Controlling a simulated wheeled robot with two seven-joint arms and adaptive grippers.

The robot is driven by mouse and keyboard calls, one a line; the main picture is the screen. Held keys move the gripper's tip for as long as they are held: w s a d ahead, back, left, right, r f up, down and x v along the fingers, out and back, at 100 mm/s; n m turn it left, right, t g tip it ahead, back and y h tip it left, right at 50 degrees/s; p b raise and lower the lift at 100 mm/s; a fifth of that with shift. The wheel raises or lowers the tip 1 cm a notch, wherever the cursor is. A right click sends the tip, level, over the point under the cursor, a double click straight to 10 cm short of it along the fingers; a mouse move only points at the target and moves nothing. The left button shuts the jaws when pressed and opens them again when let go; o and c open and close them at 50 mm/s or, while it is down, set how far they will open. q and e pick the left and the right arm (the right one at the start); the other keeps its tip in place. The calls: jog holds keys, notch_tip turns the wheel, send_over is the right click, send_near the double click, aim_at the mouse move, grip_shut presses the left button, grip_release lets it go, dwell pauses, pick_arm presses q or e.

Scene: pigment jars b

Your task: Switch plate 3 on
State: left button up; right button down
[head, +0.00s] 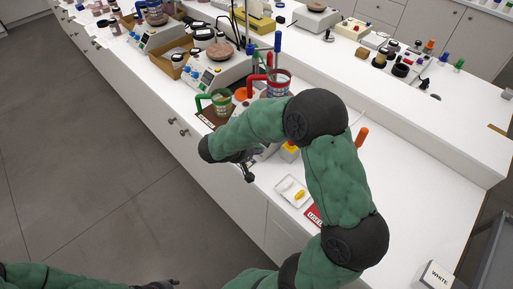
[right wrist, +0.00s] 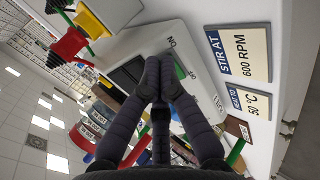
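My right gripper (head: 247,172) hangs low at the front edge of the counter in the head view. In the right wrist view its two dark fingers (right wrist: 161,72) lie together, with nothing seen between them. Their tips overlap a white panel (right wrist: 150,45) with small lettering and a dark area, partly hidden by the fingers. I cannot tell whether they touch it, and no plate number is readable. A white plate unit with coloured buttons (head: 208,76) stands farther back on the counter; another plate unit (head: 150,38) stands beyond it. My left gripper (head: 160,285) is at the bottom edge, its fingers unclear.
Signs reading "STIR AT 600 RPM" (right wrist: 240,52) and a heat setting (right wrist: 250,102) are beside the panel. A green-handled mug (head: 221,101) and a red mug (head: 279,83) stand near my right arm. A small white tray (head: 291,191) lies nearer. The front right counter is mostly clear.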

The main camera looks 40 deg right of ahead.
jog(key=shift+d+f+b, duration=0.4)
jog(key=shift+f+b, duration=0.05)
jog(key=shift+b, duration=0.25)
jog(key=shift+r, duration=0.15)
jog(key=w+p+v, duration=0.1)
jog(key=v, duration=1.4)
jog(key=shift+s+a+r, duration=0.25)
jog(key=shift+s, duration=0.25)
jog(key=shift+f, duration=0.15)
